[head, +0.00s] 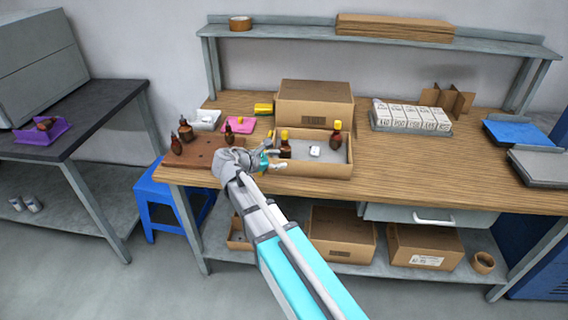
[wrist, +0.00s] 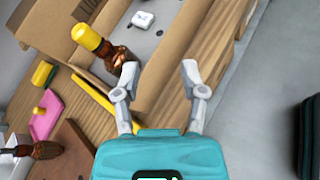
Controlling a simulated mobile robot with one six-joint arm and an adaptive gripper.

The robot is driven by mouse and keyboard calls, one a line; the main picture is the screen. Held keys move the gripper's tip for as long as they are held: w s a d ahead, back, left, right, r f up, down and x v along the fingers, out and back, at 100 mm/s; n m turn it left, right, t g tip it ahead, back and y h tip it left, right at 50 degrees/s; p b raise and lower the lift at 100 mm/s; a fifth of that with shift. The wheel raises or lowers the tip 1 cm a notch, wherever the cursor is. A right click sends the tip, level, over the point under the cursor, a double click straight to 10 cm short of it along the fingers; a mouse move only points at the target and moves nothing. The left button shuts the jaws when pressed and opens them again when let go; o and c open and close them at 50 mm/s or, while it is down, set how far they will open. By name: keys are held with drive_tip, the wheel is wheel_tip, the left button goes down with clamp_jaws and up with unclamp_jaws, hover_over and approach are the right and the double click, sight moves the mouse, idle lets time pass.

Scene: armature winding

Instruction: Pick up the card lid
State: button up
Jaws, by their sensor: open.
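The card lid (head: 313,103), a brown cardboard piece with a dark printed label on its front, sits on the bench behind the open card box (head: 312,170). In the wrist view brown cardboard at the upper left (wrist: 45,28) appears to be the lid, cut by the frame edge. My gripper (head: 272,160) is at the left front corner of the open box, apart from the lid. In the wrist view its two fingers (wrist: 160,72) are spread with nothing held, and the box's front wall shows between and beyond them.
The open box holds a yellow-topped armature (head: 285,147), another yellow-topped one (head: 336,132) and a white block (head: 315,151). Left are a pink pad (head: 238,125), a yellow piece (head: 263,109) and a brown board (head: 200,150). White cartons (head: 410,116) stand right; bench front right is clear.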

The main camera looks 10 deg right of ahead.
drive_tip(key=w+a+n+t+h+b, duration=0.2)
drive_tip(key=w+a+n+t+b, duration=0.1)
drive_tip(key=w+a+n+b, duration=0.1)
drive_tip(key=a+n+b, duration=0.1)
drive_tip(key=a+n, duration=0.1)
drive_tip(key=a, duration=0.1)
drive_tip(key=shift+a+t+h, duration=0.25)
drive_tip(key=shift+t+h, duration=0.05)
drive_tip(key=shift+w+d+f, duration=0.1)
drive_tip(key=shift+d, duration=0.05)
approach(285, 137)
drive_tip(key=shift+w+d+f, duration=0.2)
drive_tip(key=shift+w+d, duration=0.45)
drive_tip(key=shift+d, duration=0.05)
drive_tip(key=shift+w+d+f, duration=0.2)
drive_tip(key=shift+w+d, duration=0.45)
drive_tip(key=shift+w+d+f, duration=0.2)
drive_tip(key=shift+w+d, duration=0.45)
drive_tip(key=shift+d, duration=0.05)
drive_tip(key=shift+d, duration=0.1)
drive_tip(key=shift+x, duration=2.55)
drive_tip(key=shift+r, duration=0.15)
